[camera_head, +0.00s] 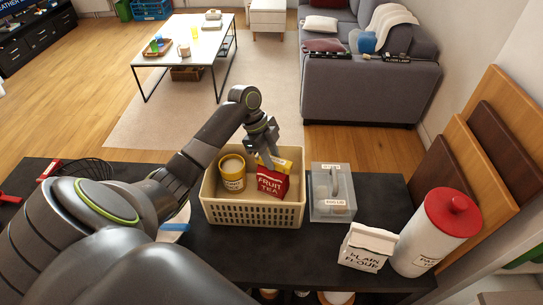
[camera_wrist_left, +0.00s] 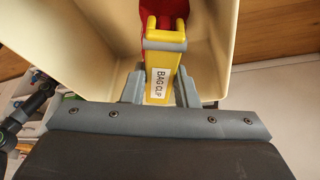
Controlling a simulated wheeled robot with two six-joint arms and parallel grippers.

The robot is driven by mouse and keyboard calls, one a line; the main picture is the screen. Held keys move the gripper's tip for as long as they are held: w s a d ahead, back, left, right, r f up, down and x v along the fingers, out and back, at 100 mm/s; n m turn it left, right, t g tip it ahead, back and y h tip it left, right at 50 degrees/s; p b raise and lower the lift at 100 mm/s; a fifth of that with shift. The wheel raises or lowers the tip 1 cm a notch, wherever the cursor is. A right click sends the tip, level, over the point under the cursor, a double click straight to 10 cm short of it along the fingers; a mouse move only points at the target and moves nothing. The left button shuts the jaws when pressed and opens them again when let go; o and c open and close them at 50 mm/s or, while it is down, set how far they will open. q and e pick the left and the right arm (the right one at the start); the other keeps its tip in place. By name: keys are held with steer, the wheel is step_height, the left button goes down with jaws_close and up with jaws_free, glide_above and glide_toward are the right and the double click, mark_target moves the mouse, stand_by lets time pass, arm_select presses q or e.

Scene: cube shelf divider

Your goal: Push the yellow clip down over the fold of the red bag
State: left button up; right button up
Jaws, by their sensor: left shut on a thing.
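The red bag (camera_head: 271,184), labelled "FRUIT TEA", stands in the cream basket (camera_head: 255,213) on the dark counter. The yellow clip (camera_head: 281,163), labelled "BAG CLIP", is at the top of the bag. My left gripper (camera_head: 267,154) reaches in from above and is shut on the clip. In the left wrist view the clip (camera_wrist_left: 161,82) sits between the two grey fingers (camera_wrist_left: 160,88), with its far end at the red bag (camera_wrist_left: 163,25). How far the clip sits over the fold is hidden. My right gripper is not in view.
A yellow jar (camera_head: 232,176) stands in the basket left of the bag. A clear grey container (camera_head: 332,192) is right of the basket. A flour bag (camera_head: 367,247) and a white canister with a red lid (camera_head: 432,236) stand at the right. Cutting boards (camera_head: 470,150) lean behind.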

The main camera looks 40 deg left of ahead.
arm_select(q)
steer(key=shift+f, duration=0.4)
stand_by(0.7)
steer(key=o, duration=1.1)
steer(key=shift+c, duration=0.2)
steer(key=shift+a+r, duration=0.1)
steer(key=shift+r, duration=0.1)
steer(key=b+v, duration=0.2)
steer(key=v, duration=1.5)
steer(key=shift+b, duration=0.35)
steer(key=shift+w, duration=0.1)
